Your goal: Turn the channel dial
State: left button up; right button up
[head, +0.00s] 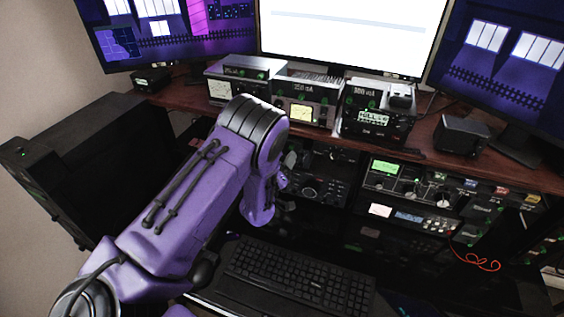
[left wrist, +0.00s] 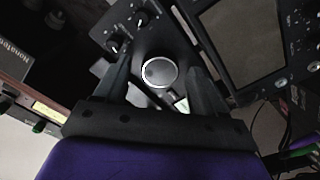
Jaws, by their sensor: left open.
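A round dark dial (left wrist: 160,72) with a bright silver rim sits on a black radio panel in the left wrist view. I cannot read a label saying it is the channel dial. My left gripper (left wrist: 159,78) is open, with one dark finger on each side of the dial. I cannot tell whether the fingers touch it. In the head view my purple left arm reaches to the radio rack (head: 323,190) under the shelf and hides much of the gripper and the dial. My right gripper is not in view.
Smaller knobs (left wrist: 141,18) sit beside the dial, and a dark screen (left wrist: 240,38) is on its other side. A keyboard (head: 297,279) lies below the rack. Several radio units (head: 304,104) stand on the wooden shelf (head: 440,152). A red cable (head: 482,264) hangs at the right.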

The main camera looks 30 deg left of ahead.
pick_arm(q)
jog(key=c, duration=1.1)
jog(key=shift+o, duration=0.2)
jog(key=shift+m, duration=0.3)
jog(key=shift+m+b, duration=2.05)
jog(key=shift+m, duration=1.55)
jog(key=shift+s, duration=0.1)
jog(key=o, duration=1.1)
jog(key=shift+c, duration=0.2)
